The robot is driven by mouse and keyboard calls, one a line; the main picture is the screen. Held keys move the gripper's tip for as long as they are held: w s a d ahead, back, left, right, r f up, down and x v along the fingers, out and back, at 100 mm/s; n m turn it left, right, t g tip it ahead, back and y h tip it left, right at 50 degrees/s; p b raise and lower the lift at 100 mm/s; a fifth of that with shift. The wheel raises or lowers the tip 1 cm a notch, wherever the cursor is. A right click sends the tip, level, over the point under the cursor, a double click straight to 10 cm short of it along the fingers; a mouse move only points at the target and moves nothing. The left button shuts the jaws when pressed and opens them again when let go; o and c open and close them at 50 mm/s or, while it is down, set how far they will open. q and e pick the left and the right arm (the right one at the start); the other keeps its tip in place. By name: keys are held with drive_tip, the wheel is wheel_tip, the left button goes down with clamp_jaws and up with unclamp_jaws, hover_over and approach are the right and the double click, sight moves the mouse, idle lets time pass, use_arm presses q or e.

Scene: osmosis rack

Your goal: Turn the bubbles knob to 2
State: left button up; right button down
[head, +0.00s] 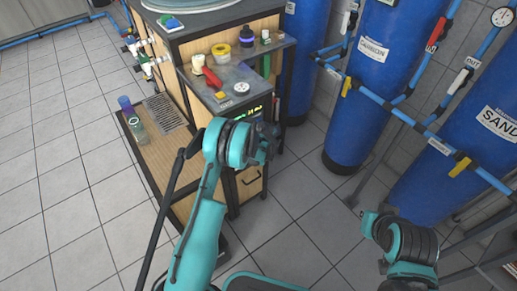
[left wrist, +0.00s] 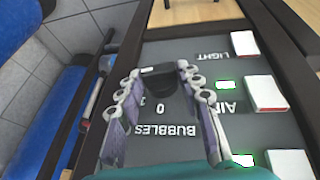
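The left wrist view shows the bubbles knob (left wrist: 162,82), a dark knob on a grey panel (left wrist: 150,145) marked BUBBLES, with a 0 and part of another mark showing. My left gripper (left wrist: 158,72) has its two fingers on either side of the knob, tips close to its sides. Whether they touch or grip it is unclear. The knob's pointer setting cannot be read. In the head view my left gripper (head: 262,142) is at the cabinet's front panel and the arm hides the knob. My right gripper (head: 368,222) is at the lower right, away from the cabinet; its fingers are unclear.
White switches (left wrist: 267,93) with green lights stand beside the knob, near the labels AIR and LIGHT. Blue tanks (head: 365,85) and pipes stand to the right.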

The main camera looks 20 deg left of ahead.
use_arm(q)
drive_tip(key=shift+w+d+g+y, duration=0.15)
drive_tip(key=shift+g+y, duration=0.45)
drive_tip(key=shift+g, duration=0.1)
drive_tip(key=o, duration=0.9)
drive_tip(key=shift+r, duration=0.1)
drive_tip(key=v, duration=1.2)
